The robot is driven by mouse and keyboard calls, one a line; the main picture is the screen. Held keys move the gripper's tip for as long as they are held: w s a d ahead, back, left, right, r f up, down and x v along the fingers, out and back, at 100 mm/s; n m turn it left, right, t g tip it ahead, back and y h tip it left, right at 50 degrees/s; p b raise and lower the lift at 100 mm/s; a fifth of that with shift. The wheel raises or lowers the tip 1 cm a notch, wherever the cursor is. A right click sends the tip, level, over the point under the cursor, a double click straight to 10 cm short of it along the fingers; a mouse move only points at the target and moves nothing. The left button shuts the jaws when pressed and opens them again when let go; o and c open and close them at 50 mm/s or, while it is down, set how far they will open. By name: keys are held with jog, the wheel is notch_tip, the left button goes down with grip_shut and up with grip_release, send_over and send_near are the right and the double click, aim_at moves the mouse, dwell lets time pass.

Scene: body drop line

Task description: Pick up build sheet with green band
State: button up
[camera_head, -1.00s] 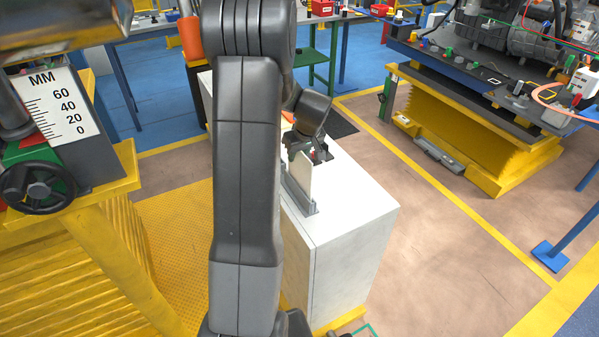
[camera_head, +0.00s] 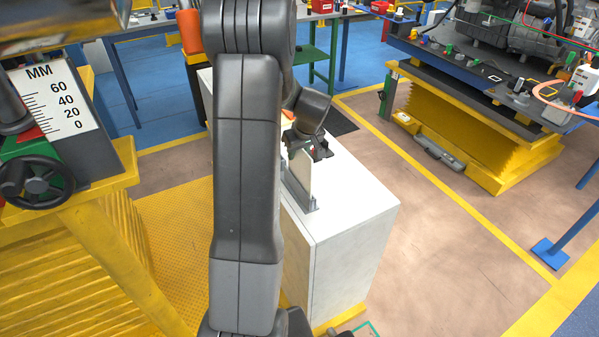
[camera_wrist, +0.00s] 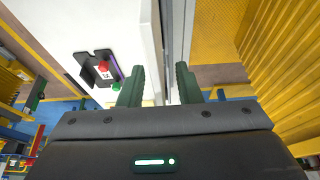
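A thin pale upright sheet (camera_head: 301,166) stands in a grey holder (camera_head: 299,192) on top of the white cabinet. No green band can be made out on it. My gripper (camera_head: 308,152) is at the sheet's upper part, at its right side in the head view, and partly covers it. In the wrist view my gripper (camera_wrist: 160,88) has its two green fingers apart, with a gap between them.
The white cabinet (camera_head: 350,235) has clear floor to its right. A black fitting with a red button (camera_wrist: 103,68) is on the cabinet in the wrist view. A yellow lift with a MM scale (camera_head: 55,100) stands at left. A lift table (camera_head: 480,125) stands at right.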

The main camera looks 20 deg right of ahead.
dwell(0.4)
grip_shut()
